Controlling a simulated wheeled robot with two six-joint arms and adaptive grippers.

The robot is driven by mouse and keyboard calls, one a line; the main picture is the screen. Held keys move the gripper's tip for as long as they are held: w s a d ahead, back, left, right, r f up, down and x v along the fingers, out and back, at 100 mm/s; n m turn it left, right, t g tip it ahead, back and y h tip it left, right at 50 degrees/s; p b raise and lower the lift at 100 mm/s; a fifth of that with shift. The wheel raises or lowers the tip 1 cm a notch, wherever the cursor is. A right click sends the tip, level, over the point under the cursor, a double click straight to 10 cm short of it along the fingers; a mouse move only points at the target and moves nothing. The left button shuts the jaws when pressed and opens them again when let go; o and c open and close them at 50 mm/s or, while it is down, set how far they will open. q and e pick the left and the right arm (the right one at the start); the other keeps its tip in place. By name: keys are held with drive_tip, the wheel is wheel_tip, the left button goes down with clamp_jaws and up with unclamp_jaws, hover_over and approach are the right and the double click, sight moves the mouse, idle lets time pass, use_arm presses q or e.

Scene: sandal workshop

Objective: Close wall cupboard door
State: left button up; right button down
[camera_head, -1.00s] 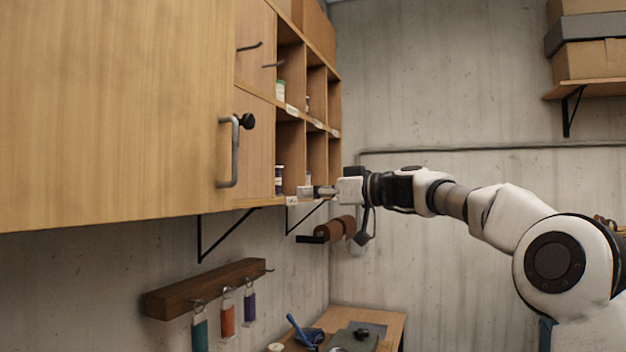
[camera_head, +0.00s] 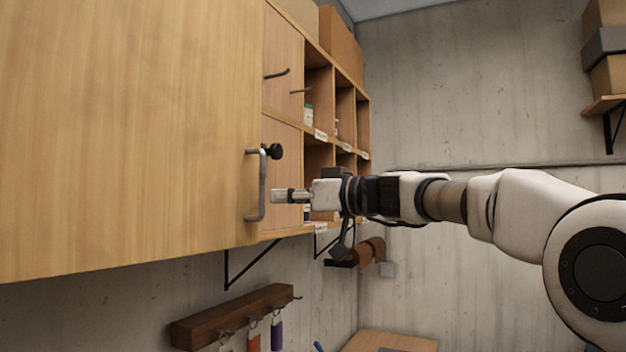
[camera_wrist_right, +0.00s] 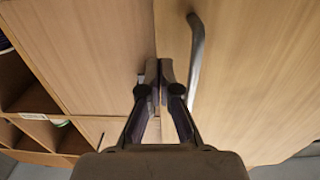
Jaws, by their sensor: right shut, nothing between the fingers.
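The wall cupboard door (camera_head: 120,130) is a large light-wood panel filling the left of the head view. A grey metal bar handle (camera_head: 257,185) stands near its right edge. In the wrist view the door (camera_wrist_right: 260,80) is at the right, with its handle (camera_wrist_right: 196,50) right of my fingers. My right gripper (camera_head: 277,196) is shut and empty, just right of the handle's lower end. In the wrist view its fingertips (camera_wrist_right: 159,70) meet by the line between door and neighbouring panel; I cannot tell whether they touch. How far the door stands open is unclear. My left gripper is out of view.
Open cubbies (camera_head: 345,115) with small jars lie beyond the door. Below are a wooden hook rail (camera_head: 235,312) with hanging tags and a black bracket (camera_head: 245,262). Free space lies before the concrete wall.

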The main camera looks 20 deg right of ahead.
use_arm(q)
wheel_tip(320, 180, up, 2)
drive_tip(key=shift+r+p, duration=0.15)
drive_tip(key=shift+p, duration=0.5)
use_arm(e)
drive_tip(key=x, duration=0.3)
drive_tip(key=shift+w+a+r+n+g+y, duration=0.1)
drive_tip(key=shift+w+a+n+g+y, duration=0.25)
drive_tip(key=shift+w+a, duration=0.4)
drive_tip(key=shift+d, duration=0.2)
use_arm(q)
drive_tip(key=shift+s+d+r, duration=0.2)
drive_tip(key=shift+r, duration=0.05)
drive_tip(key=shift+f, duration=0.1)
